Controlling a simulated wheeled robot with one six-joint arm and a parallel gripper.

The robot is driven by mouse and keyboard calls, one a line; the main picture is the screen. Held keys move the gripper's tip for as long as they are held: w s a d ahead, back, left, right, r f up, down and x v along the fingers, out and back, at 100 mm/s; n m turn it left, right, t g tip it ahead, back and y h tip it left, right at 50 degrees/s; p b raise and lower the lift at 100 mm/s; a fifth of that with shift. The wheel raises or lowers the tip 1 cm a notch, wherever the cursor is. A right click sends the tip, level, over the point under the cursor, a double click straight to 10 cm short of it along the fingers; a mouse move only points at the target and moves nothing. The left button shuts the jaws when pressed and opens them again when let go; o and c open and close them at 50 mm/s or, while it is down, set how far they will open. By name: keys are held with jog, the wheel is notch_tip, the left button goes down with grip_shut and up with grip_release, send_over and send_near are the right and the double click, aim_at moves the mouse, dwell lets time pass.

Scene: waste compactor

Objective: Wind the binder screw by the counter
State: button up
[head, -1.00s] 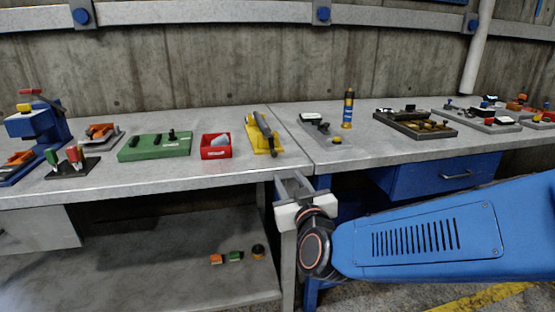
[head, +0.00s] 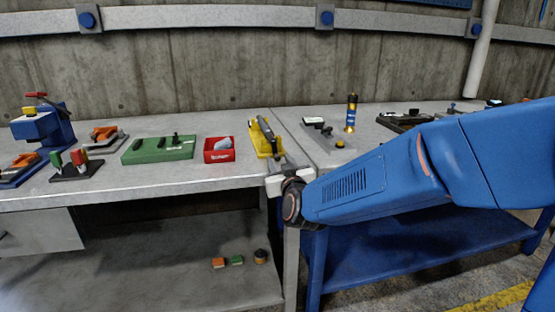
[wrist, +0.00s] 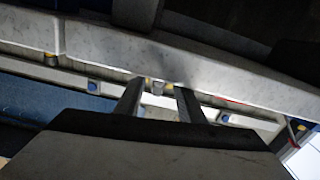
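I cannot tell for sure which part is the binder screw or the counter. A grey plate (head: 325,134) at the left end of the right-hand bench carries a small black-and-white block (head: 313,121) and a dark-and-yellow knob (head: 340,143). My gripper (head: 281,164) is at the bench's front edge, left of and nearer than this plate, just in front of a yellow fixture with a dark handle (head: 264,137). In the wrist view my gripper (wrist: 158,97) has its two fingers apart, with nothing held between them.
A red bin (head: 219,149), a green board (head: 158,148) and a blue press (head: 43,129) stand to the left. My arm covers much of the right bench. Small blocks (head: 227,261) lie on the lower shelf.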

jog(key=shift+x, duration=1.3)
grip_shut()
jog(key=shift+s+a+m, duration=0.1)
jog(key=shift+a+m, duration=0.1)
jog(key=shift+m, duration=0.45)
jog(key=shift+s+a+m, duration=0.1)
jog(key=shift+a+m, duration=0.15)
jog(key=shift+m, duration=0.4)
grip_release()
